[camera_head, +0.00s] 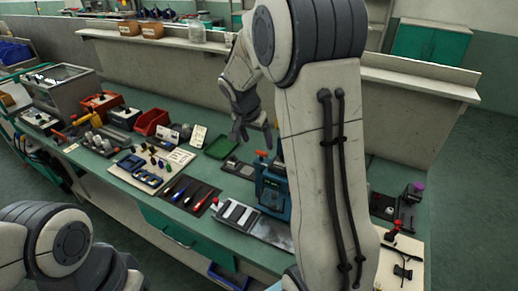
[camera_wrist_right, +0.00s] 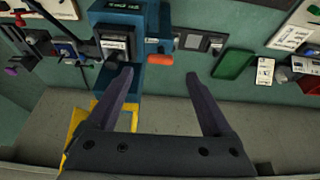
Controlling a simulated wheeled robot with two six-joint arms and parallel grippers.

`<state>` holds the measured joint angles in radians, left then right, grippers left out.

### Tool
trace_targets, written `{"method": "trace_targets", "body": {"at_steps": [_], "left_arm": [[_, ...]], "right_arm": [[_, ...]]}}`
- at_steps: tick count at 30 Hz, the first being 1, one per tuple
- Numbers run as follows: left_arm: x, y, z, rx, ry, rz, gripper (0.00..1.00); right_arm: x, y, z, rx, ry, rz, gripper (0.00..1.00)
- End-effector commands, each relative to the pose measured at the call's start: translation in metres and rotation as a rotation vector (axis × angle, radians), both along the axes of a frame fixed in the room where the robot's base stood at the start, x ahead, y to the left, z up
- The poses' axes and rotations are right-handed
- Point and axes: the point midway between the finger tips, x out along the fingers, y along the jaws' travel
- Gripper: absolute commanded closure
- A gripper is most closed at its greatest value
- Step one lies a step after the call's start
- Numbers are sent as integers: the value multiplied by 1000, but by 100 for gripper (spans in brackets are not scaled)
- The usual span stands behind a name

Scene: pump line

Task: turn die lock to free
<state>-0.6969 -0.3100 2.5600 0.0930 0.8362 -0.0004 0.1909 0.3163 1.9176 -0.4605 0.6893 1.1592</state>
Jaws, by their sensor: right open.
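A blue bench press (camera_head: 272,189) stands on the green bench, partly hidden behind my right arm. It also shows in the right wrist view (camera_wrist_right: 128,84), with a label plate on its front. An orange-red handle (camera_wrist_right: 159,59) sticks out from its side; I cannot tell for sure whether this is the die lock, or how it is set. My right gripper (camera_head: 252,138) is open and empty above the bench behind the press. In the right wrist view its spread fingers (camera_wrist_right: 160,76) point toward the press and handle, apart from the handle. My left arm shows at the lower left, its gripper out of view.
A green tray (camera_head: 221,147) and a red bin (camera_head: 150,121) stand left of the press. Screwdrivers on a dark mat (camera_head: 190,194) and a tray of light bars (camera_head: 238,214) lie in front. A raised shelf (camera_head: 205,43) runs along the back.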

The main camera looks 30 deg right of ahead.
Motion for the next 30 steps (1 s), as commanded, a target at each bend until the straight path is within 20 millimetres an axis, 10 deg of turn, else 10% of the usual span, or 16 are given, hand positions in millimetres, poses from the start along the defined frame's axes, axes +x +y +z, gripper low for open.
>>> {"method": "trace_targets", "body": {"at_steps": [9, 30], "left_arm": [[0, 0, -7, 0, 0, 0, 44], [0, 0, -6, 0, 0, 0, 44]], "right_arm": [[-9, 15, 40, 0, 1, 2, 15], [-16, 40, 42, 11, 22, 82, 15]]}}
